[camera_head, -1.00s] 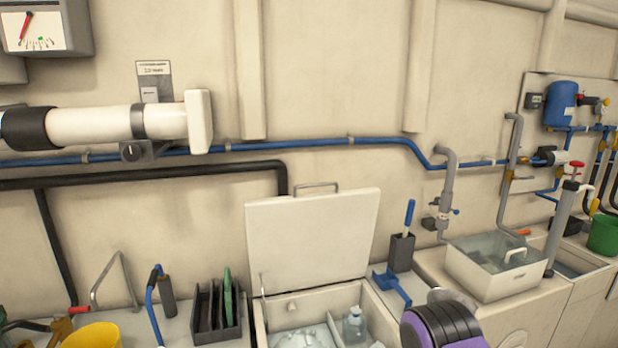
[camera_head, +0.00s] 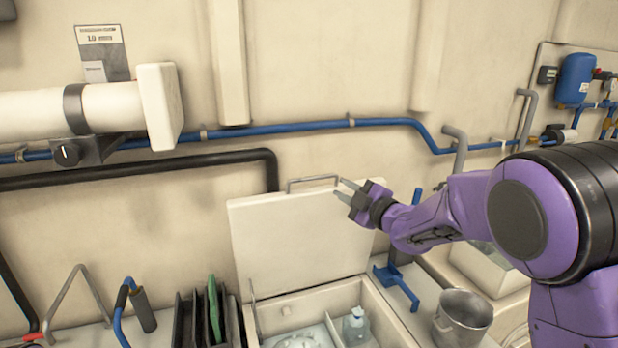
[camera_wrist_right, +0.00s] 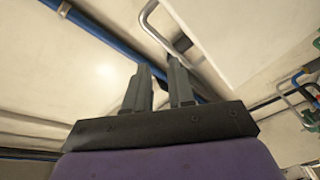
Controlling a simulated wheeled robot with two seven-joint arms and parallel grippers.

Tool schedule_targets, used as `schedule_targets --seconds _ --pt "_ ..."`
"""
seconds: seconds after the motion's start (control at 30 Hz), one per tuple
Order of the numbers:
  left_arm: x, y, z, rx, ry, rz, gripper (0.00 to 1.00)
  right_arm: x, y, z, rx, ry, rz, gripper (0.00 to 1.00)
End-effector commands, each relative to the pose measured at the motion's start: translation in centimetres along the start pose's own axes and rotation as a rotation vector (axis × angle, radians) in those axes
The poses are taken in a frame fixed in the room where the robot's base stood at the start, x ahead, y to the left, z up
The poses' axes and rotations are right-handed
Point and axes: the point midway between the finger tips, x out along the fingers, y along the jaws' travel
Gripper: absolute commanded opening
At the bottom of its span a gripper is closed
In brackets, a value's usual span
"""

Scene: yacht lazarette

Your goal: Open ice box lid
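The ice box lid (camera_head: 295,240) is a pale flat panel standing raised, leaning back toward the wall, with the ice box (camera_head: 368,298) open below it. A metal bar handle (camera_head: 312,180) sits on its top edge, and the handle also shows in the right wrist view (camera_wrist_right: 165,28). My right gripper (camera_head: 340,188) is at the handle's right end, its two fingers apart and empty. In the right wrist view my right gripper (camera_wrist_right: 160,72) has the handle just beyond its fingertips, not between them; contact cannot be told. My left gripper is out of view.
A clear bottle (camera_head: 356,328) stands inside the box. A black rack (camera_head: 190,318) is to its left; a blue-handled tool (camera_head: 397,283) and a metal pot (camera_head: 462,318) are to its right. A black pipe (camera_head: 150,166) and blue pipe (camera_head: 290,130) run along the wall.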

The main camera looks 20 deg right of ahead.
Motion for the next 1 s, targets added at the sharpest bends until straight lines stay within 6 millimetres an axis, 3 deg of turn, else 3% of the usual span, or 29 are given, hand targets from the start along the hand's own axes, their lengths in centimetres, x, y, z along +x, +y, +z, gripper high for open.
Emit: schedule_targets --seconds 0.03,0.1,0.2,0.37,0.7,1.0 --pt "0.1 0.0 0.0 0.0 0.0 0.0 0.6 0.7 0.4 -0.7 -0.204 0.042 -0.045 0.23" --pt "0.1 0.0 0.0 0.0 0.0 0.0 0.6 1.1 0.0 -1.3 -0.415 0.085 -0.094 0.23" --pt "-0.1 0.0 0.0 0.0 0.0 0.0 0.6 1.2 -0.6 -1.4 -0.531 0.099 -0.114 0.23" --pt "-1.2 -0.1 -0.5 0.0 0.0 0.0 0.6 3.4 -0.7 -1.8 -0.551 0.101 -0.113 0.23" --pt "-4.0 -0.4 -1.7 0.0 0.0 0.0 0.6 10.3 -1.7 -2.1 -0.545 0.099 -0.113 0.23" --pt "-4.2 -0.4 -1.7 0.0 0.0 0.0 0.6 11.5 -2.1 -2.0 -0.543 0.099 -0.111 0.23"
